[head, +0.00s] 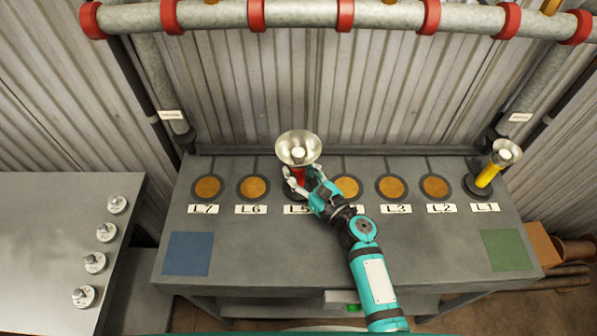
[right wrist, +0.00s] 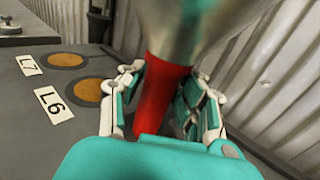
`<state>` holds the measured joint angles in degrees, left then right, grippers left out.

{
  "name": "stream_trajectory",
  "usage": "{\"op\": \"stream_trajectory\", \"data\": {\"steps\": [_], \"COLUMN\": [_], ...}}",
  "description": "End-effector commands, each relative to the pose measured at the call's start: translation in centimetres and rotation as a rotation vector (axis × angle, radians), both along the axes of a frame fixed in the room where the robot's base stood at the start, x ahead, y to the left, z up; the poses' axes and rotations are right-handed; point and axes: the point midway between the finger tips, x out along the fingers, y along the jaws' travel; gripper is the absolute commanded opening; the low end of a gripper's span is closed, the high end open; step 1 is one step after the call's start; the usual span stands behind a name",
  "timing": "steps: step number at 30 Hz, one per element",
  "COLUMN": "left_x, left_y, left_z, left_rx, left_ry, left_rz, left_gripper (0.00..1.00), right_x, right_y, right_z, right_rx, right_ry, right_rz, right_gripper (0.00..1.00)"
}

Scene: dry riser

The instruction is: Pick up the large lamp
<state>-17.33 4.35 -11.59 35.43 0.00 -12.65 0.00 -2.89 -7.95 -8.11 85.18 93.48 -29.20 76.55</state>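The large lamp, with a wide silver reflector (head: 298,146) and a red handle (right wrist: 160,103), is upright at the L5 place. My right gripper (head: 303,180) has its fingers on either side of the red handle, below the reflector. In the right wrist view my right gripper (right wrist: 160,88) shows a narrow dark gap between the left finger and the handle, so it looks open around it. The handle's foot is hidden by the gripper. A smaller lamp with a yellow handle (head: 489,175) stands at L1. My left gripper is not in view.
The grey table (head: 300,245) has labelled round copper discs in a row, a blue square (head: 188,253) and a green square (head: 508,249). A side bench (head: 45,250) with several metal knobs is at left. A pipe with red rings (head: 300,14) crosses above.

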Motion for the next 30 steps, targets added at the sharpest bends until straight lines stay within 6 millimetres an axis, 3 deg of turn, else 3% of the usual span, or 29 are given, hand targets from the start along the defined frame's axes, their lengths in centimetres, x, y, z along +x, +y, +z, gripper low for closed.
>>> {"op": "stream_trajectory", "data": {"steps": [1, 7, 30], "left_x": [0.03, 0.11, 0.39], "left_y": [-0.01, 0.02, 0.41], "left_z": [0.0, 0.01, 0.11], "left_rx": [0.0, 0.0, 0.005], "left_ry": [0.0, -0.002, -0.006], "left_rz": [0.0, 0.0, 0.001], "left_gripper": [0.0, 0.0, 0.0], "right_x": [-0.02, -0.02, 0.06], "right_y": [-0.01, -0.03, 0.01], "right_z": [-0.01, -0.01, 0.36], "right_rx": [0.0, 0.0, 0.002], "right_ry": [0.0, 0.0, -0.005], "right_rz": [0.0, 0.0, 0.0], "right_gripper": [0.25, 0.0, 0.0]}}
